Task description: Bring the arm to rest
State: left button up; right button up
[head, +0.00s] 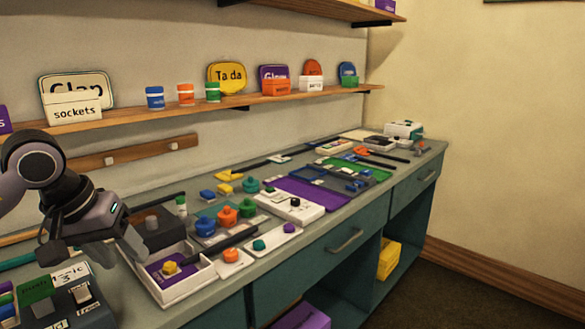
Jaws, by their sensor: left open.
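My left arm comes in from the left edge, bent at a dark round joint. Its left gripper (92,250) is over the near left part of the workbench (200,313). The fingers are apart, with nothing seen between them. A white tray (178,295) with a purple bottom and a yellow knob piece (170,268) stands just right of the gripper. A dark box with a green patch (35,288) is below and left of it. My right gripper is not in view.
Blue, orange and green knobs (227,215), a white box (292,205), a purple mat (325,194) and a green mat (362,168) crowd the bench. A shelf (230,102) with signs and small tubs runs along the wall. Free floor (450,280) lies at right.

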pick_arm(q)
jog(key=s+d+f+n+h+p, duration=0.1)
jog(key=s+d+f+n+h, duration=0.15)
jog(key=d+n+h, duration=0.75)
jog(key=s+d+f+n+h+p, duration=0.1)
jog(key=s+d+n+h, duration=0.2)
jog(key=d+n+h, duration=0.7)
jog(key=a+f+n+t+y, duration=0.2)
jog(key=f+n+t+y, duration=0.25)
jog(key=n, duration=0.65)
jog(key=a+f+n+t+y+p, duration=0.15)
jog(key=f+n+t+y, duration=0.3)
jog(key=n, duration=0.75)
jog(key=a+f+n+t+y, duration=0.3)
jog(key=f+n+t+y, duration=0.15)
jog(key=n, duration=0.65)
jog(key=s+a+f+n+g+y, duration=0.4)
jog(key=s+f+n+g+y, duration=0.2)
jog(key=s+f+n, duration=0.7)
notch_tip(320, 180, down, 3)
jog(key=shift+s+a+f+n+g+p, duration=0.1)
jog(key=shift+s+a+n+g+p, duration=0.15)
jog(key=shift+n+g, duration=0.4)
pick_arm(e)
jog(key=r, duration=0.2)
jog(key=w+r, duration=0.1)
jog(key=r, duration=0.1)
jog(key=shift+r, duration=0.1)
pick_arm(q)
jog(key=shift+w, duration=0.15)
